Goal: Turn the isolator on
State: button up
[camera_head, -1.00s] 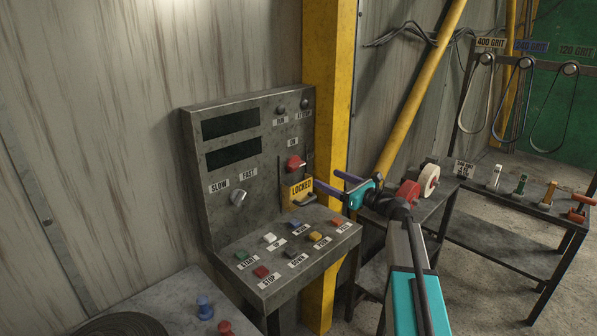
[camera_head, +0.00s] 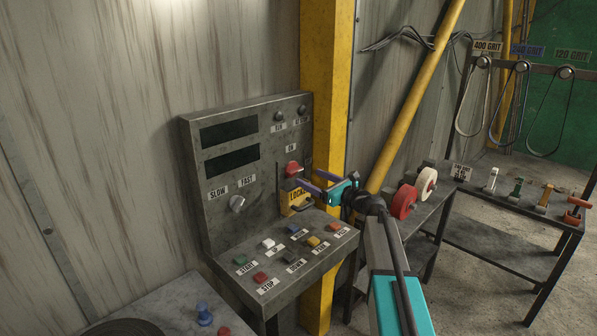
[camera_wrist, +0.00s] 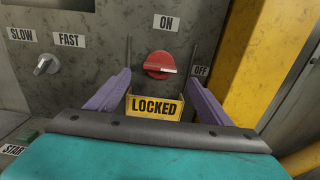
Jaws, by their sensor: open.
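The isolator is a red rotary knob (camera_head: 292,169) on the upright face of the grey control panel (camera_head: 216,172). In the wrist view the knob (camera_wrist: 158,62) has its bar lying level, its pale-marked end toward the OFF label (camera_wrist: 200,71) on the right. The ON label (camera_wrist: 166,23) is above it. A yellow LOCKED plate (camera_wrist: 154,107) sits just below the knob, between two thin upright rods. My gripper (camera_wrist: 157,86) is open, its purple fingers spread left and right of the plate. No contact is visible. The plate is partly hidden by a finger in the head view.
A SLOW/FAST selector (camera_head: 237,203) is left of the isolator. Several coloured push buttons (camera_head: 268,243) cover the panel's sloped shelf below. A yellow post (camera_head: 328,130) stands close on the right. Polishing wheels (camera_head: 405,200) are on a bench behind my arm.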

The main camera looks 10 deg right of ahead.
aim_at(297, 172)
jog(key=shift+p+x, duration=1.05)
jog(key=shift+x, duration=2.45)
jog(key=c, duration=1)
